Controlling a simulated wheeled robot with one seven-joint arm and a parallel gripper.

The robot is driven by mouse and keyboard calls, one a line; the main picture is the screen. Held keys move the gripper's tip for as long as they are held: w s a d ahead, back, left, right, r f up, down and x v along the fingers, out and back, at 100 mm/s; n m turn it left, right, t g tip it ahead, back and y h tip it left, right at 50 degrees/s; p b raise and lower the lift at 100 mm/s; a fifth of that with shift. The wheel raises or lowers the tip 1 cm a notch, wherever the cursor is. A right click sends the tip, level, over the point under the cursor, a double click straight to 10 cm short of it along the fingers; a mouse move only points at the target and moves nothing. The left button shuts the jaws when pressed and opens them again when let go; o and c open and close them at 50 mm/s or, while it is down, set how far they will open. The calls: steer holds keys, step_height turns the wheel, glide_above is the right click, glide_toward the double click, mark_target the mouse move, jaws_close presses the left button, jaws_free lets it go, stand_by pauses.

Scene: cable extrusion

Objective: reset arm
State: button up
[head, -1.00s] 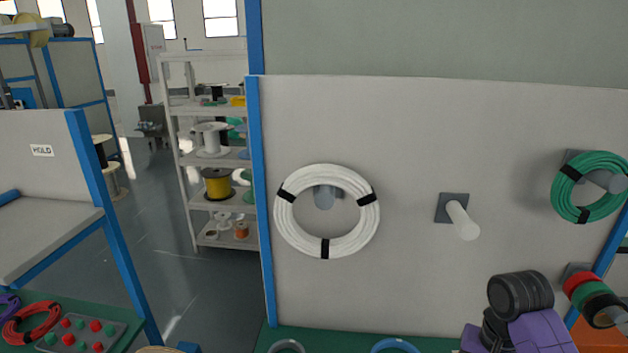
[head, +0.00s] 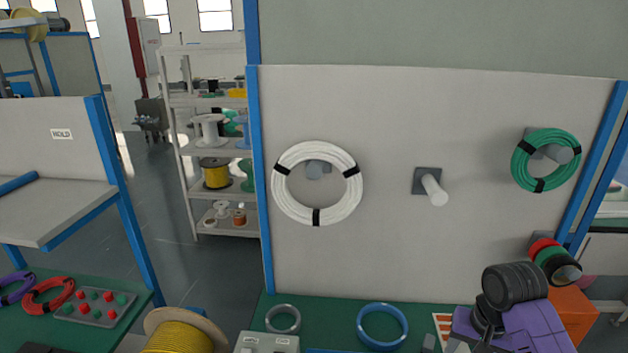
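Part of my own arm, black and purple, shows at the lower right in the head view, in front of the green bench (head: 345,312). I cannot make out my gripper or its fingertips, so I cannot see whether it holds anything. A white cable coil (head: 317,216) with black ties hangs on a peg on the grey panel (head: 400,110). The middle peg (head: 434,190) is bare. A green coil (head: 524,165) hangs on the right peg.
A grey ring (head: 272,319) and a blue ring (head: 363,325) lie on the bench. A yellow cable spool (head: 178,338) stands at the bottom left. Shelves (head: 218,147) stand behind.

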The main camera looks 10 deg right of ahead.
steer(key=w+r+t, duration=0.3)
steer(key=w+t, duration=0.1)
steer(key=w, duration=0.2)
steer(key=a+r+n+t, duration=0.1)
steer(key=a+r+t, duration=0.5)
steer(key=a+t, duration=0.4)
steer(key=s+a+n, duration=0.2)
steer(key=s+a, duration=0.1)
steer(key=s, duration=1.8)
steer(key=s+a+n, duration=0.3)
steer(key=s, duration=1.8)
steer(key=shift+s+g, duration=0.4)
steer(key=shift+a, duration=0.1)
